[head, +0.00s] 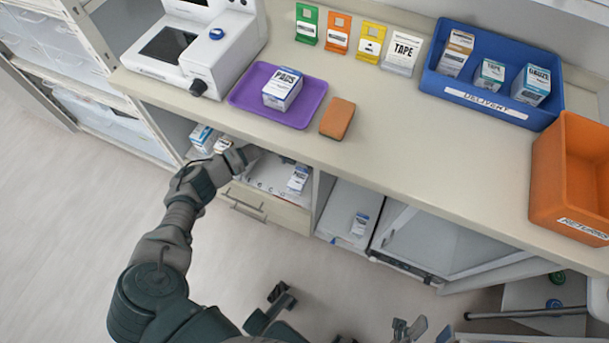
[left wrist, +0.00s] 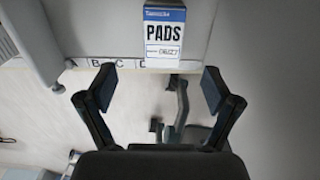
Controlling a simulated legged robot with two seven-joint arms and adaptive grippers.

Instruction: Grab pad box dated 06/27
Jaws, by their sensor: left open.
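In the left wrist view, a white and blue box (left wrist: 165,35) reads PADS, with a small date that looks like 06/27. It stands on a shelf beyond and between the fingertips of my left gripper (left wrist: 157,88), which is open, empty and apart from it. In the head view, my left gripper (head: 243,156) reaches into the open compartment under the counter and is partly hidden by the counter edge. A small white and blue box (head: 298,178) stands to its right there. Another PADS box (head: 283,90) sits on a purple tray (head: 250,97); its date is too small to read.
More small boxes (head: 203,137) stand left of my gripper under the counter (head: 400,150), and another (head: 360,223) in the compartment to the right. Shelf-edge labels (left wrist: 95,62) show letters. The counter holds a blue delivery bin (head: 440,83) and an orange returns bin (head: 545,190).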

